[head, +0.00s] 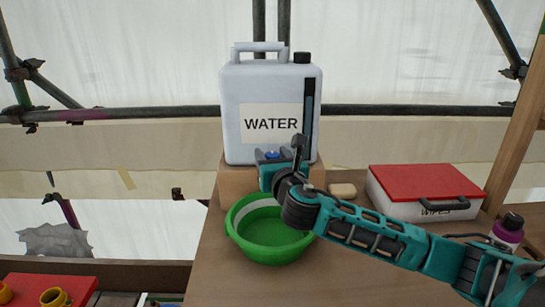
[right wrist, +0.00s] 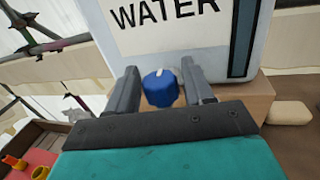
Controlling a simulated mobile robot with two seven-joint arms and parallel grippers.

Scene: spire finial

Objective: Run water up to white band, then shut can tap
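The white water can (head: 268,88) with a WATER label stands on a wooden block at the back of the table. Its blue tap knob (right wrist: 160,88) is low on the front, with a pale mark on top. My right gripper (right wrist: 160,80) is open, with one finger on each side of the knob; I cannot tell if they touch it. In the head view the right gripper (head: 271,168) hides most of the tap. The green basin (head: 270,252) sits below, with a pale band (head: 258,204) inside its far wall. No water stream shows; any water in it cannot be made out. My left gripper is out of view.
A white wipes box (head: 408,208) with a red lid stands at the right, with a beige bar (head: 342,190) beside it. A purple bottle (head: 508,230) is at the far right. A red tray (head: 50,288) with yellow pieces is at the lower left. My right forearm crosses the table's right side.

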